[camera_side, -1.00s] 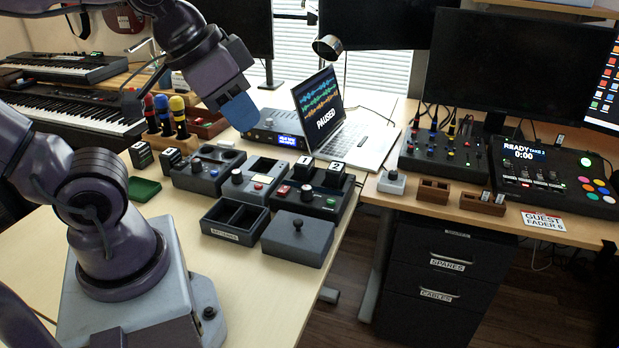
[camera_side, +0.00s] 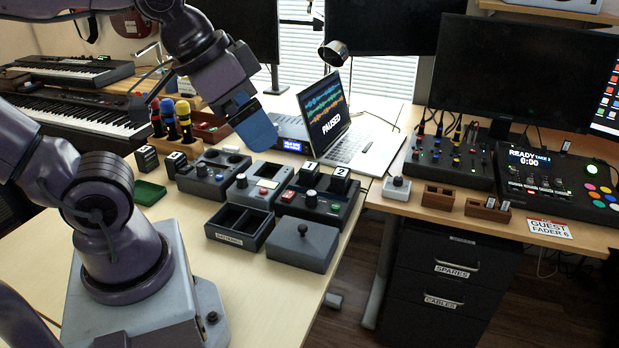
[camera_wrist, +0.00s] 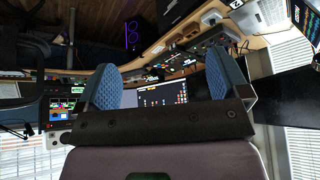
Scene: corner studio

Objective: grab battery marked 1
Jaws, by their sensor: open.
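The battery marked 1 (camera_side: 310,174) is a dark block with a white number label on top. It stands upright in a dark unit (camera_side: 322,200) with a knob and red and green buttons, left of a like battery marked 2 (camera_side: 339,183). My gripper (camera_side: 248,121) with blue finger pads hangs in the air, up and left of the battery in the side view, apart from it and holding nothing. In the wrist view its two blue fingers (camera_wrist: 163,85) are wide apart with nothing between them. I cannot make out the battery marked 1 in the wrist view.
Two more labelled blocks (camera_side: 162,160) stand at the left beside a green tray (camera_side: 148,193). An open two-part box (camera_side: 239,228) and a knobbed box (camera_side: 302,245) are at the bench front. A laptop (camera_side: 366,145) is behind. The bench's front left is clear.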

